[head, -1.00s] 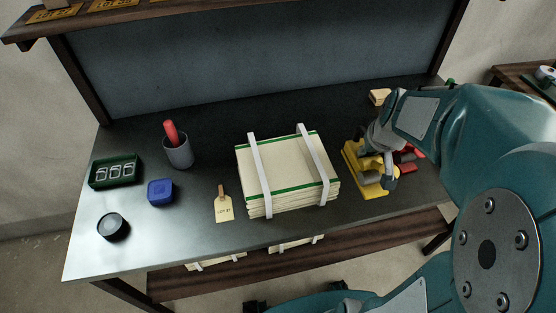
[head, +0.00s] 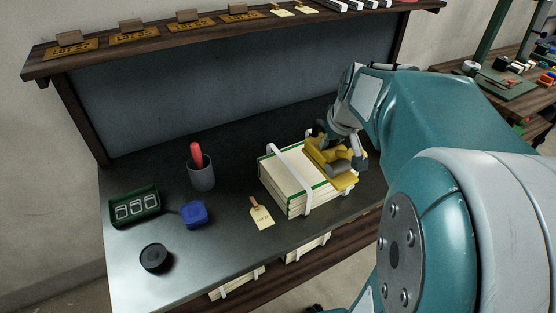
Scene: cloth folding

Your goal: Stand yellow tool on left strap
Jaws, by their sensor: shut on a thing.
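The yellow tool (head: 345,181) is in my gripper (head: 343,156), at the right end of the folded cloth stack (head: 290,192). My gripper is shut on it. The tool covers most of the right strap; I cannot tell whether it touches the stack. The left strap (head: 290,165) is a white band across the left part of the stack and is bare. The cloth is cream with green edge stripes.
Left of the stack on the dark table (head: 228,240) are a tag (head: 262,213), a blue block (head: 194,214), a grey cup (head: 202,177) with a red-handled thing, a green tray (head: 135,207) and a black round thing (head: 155,257). A shelf (head: 240,30) runs above the back.

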